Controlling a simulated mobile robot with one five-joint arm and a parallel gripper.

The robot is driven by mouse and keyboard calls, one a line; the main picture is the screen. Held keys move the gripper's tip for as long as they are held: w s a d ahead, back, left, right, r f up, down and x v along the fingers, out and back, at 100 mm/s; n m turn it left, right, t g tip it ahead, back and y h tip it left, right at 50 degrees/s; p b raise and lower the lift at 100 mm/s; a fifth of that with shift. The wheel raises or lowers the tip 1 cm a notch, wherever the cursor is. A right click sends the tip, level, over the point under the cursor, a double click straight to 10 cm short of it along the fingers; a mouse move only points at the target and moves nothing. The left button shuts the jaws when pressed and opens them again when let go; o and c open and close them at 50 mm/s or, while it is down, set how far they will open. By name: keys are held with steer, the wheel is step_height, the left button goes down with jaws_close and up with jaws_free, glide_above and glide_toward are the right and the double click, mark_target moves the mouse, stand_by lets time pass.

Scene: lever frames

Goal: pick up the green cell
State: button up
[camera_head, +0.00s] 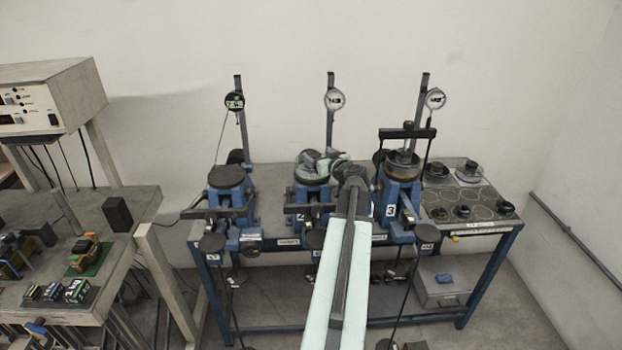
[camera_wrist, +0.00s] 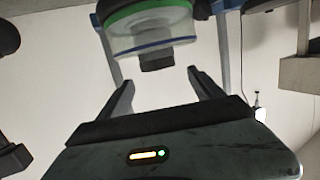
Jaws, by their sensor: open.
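The green cell (camera_wrist: 150,28) is a clear round body with a green ring and a dark piece at its lower side; the top edge cuts it off in the wrist view. In the head view the cell (camera_head: 311,179) sits on the middle lever frame (camera_head: 310,200), partly covered by my gripper (camera_head: 323,162). In the wrist view my gripper (camera_wrist: 159,80) is open and empty. Its two fingers are apart, and the cell shows beyond their tips, roughly centred between them. I cannot tell whether they touch it.
A left lever frame (camera_head: 228,190) and a right one (camera_head: 396,195) stand close on both sides, with upright posts and dial gauges behind. A tray (camera_head: 478,207) of round parts is at the right end of the bench. Another table (camera_head: 135,205) with electronics is at left.

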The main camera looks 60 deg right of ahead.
mark_target(309, 152)
steer(key=x, duration=0.4)
steer(key=f+b+x, duration=0.1)
steer(key=x, duration=0.3)
steer(key=shift+s+a+f, duration=0.1)
steer(key=shift+s+f, duration=0.05)
steer(key=shift+f, duration=0.05)
steer(key=shift+s, duration=0.1)
steer(key=shift+c, duration=0.7)
jaws_close()
